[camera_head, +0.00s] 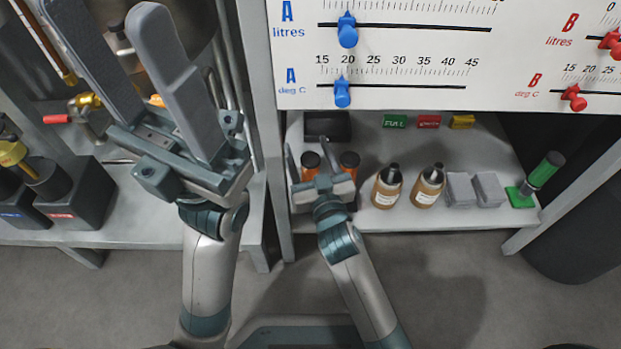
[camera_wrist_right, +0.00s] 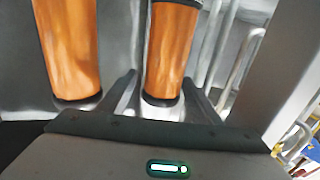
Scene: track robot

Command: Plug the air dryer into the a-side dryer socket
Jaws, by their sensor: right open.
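Two orange cylinders with black caps, likely the air dryers, stand side by side on the shelf: a left one (camera_head: 311,164) and a right one (camera_head: 349,163). My right gripper (camera_head: 309,152) is open, with its fingers on either side of the left cylinder. In the right wrist view that cylinder (camera_wrist_right: 168,50) stands between the open fingers (camera_wrist_right: 162,98), and the other cylinder (camera_wrist_right: 70,45) is outside them. Contact is unclear. My left gripper (camera_head: 112,30) is open and empty in the foreground, hiding part of the left bay. I cannot identify the a-side dryer socket.
A white gauge panel (camera_head: 400,70) overhangs the shelf. A grey post (camera_head: 262,110) divides it from the left bay's pipes and valves.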

